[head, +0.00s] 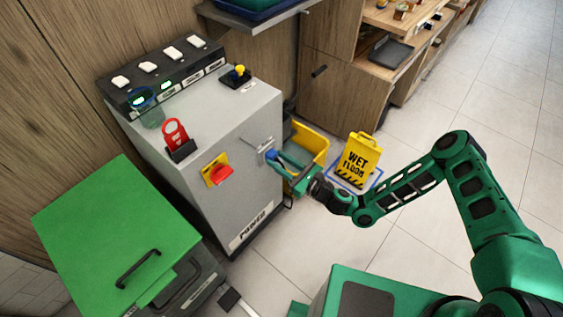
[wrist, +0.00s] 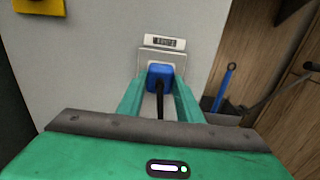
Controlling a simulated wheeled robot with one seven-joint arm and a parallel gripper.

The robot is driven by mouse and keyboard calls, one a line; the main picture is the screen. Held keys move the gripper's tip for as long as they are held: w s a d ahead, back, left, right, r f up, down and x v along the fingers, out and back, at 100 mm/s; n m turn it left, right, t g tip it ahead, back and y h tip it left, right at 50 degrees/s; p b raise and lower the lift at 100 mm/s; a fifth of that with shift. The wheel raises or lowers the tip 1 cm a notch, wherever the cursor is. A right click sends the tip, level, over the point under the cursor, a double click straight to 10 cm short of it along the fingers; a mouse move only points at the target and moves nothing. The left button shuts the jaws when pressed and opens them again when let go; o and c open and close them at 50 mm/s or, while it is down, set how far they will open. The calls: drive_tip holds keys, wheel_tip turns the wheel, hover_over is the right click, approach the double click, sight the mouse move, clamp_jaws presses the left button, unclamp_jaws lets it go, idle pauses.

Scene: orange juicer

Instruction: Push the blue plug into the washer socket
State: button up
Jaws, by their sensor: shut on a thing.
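The blue plug (wrist: 160,77) sits between the two green fingers of my gripper (wrist: 160,92), which is shut on it. A dark cord runs from the plug back toward my wrist. The plug is in front of the light grey socket plate (wrist: 148,57) on the cabinet's side and hides the plate's middle. I cannot tell whether the plug touches the plate or is in it. A white label above the plate is too blurred to read. In the head view, my gripper (head: 284,166) reaches the socket plate (head: 261,146), with the plug (head: 271,154) at its tip.
The grey power cabinet (head: 225,135) carries a red switch (head: 221,175) on a yellow plate, left of the socket. A green-lidded bin (head: 110,225) stands at left.

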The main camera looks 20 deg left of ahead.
drive_tip(key=o, duration=1)
drive_tip(key=shift+o, duration=0.2)
drive_tip(key=v, duration=1)
drive_tip(key=shift+d, duration=0.35)
drive_tip(key=shift+s+f, duration=0.1)
